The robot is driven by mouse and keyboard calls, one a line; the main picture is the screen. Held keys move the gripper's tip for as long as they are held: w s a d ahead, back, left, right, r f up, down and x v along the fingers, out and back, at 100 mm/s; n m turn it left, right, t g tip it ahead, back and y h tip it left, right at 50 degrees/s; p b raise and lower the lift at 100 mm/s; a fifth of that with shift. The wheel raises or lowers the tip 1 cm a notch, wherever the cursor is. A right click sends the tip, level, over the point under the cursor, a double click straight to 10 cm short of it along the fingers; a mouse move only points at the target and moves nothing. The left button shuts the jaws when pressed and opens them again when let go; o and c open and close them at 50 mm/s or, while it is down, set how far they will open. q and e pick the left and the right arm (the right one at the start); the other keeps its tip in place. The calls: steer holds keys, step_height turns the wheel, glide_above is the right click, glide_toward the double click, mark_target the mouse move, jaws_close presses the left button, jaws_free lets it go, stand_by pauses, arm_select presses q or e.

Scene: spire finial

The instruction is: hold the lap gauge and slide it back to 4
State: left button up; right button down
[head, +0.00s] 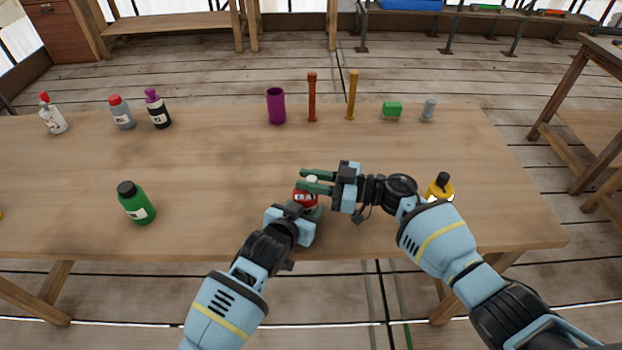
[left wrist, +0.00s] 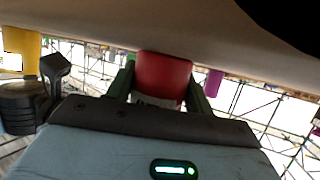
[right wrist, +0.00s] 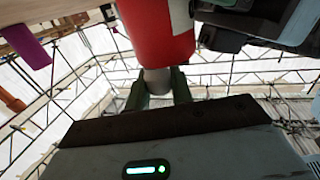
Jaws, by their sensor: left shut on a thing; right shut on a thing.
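The lap gauge (head: 305,197) is a red upright body with white markings and a pale top piece (head: 312,180). My left gripper (head: 307,209) is shut on the red body from the near side. In the left wrist view the red body (left wrist: 163,75) sits between the green fingers. My right gripper (head: 304,181) comes from the right and is shut on the pale top piece. In the right wrist view this grey cylinder (right wrist: 157,82) is between the fingers, next to the red and white body (right wrist: 155,30). The number marks are too small to read.
On the wooden table (head: 220,165), a green bottle (head: 137,203) stands left and a yellow bottle (head: 440,187) right, partly behind my right arm. A purple cup (head: 276,106), red post (head: 312,98), yellow post (head: 351,96) and green block (head: 392,108) stand along the back.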

steer(key=shift+a, duration=1.75)
steer(key=c, duration=1.2)
jaws_free()
steer(key=shift+d, duration=0.1)
steer(key=v, duration=1.2)
arm_select(q)
steer(key=o, duration=1.1)
